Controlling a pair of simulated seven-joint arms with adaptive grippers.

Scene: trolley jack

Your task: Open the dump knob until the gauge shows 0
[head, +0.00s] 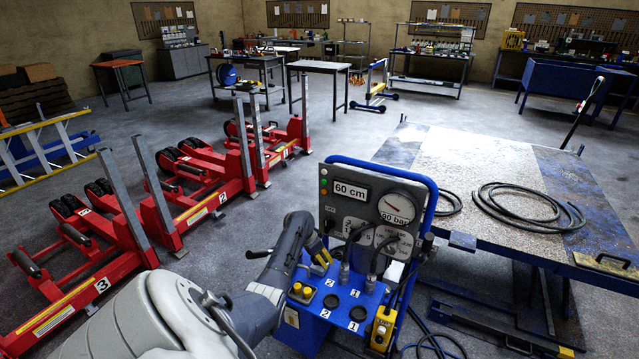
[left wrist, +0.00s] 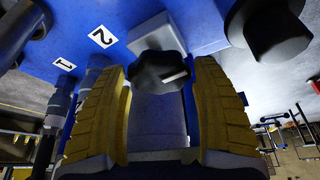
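The control unit has a grey panel (head: 345,215) with a display reading 60 cm and a round gauge (head: 398,211) reading about 90 bar. My left gripper (head: 319,256) reaches the blue front of the unit, just below the panel. In the left wrist view a black lobed knob (left wrist: 160,70) sits between the yellow-padded fingers of my left gripper (left wrist: 161,80). The fingers lie close on both sides of the knob; whether they press on it cannot be told. In the head view the knob is hidden by the gripper. My right gripper is not in view.
A yellow control box (head: 383,328) hangs at the unit's right front. Black hoses (head: 345,240) rise beside the gripper. A lift table (head: 480,165) with a coiled hose (head: 525,207) stands to the right. Red jacks (head: 185,190) stand on the left.

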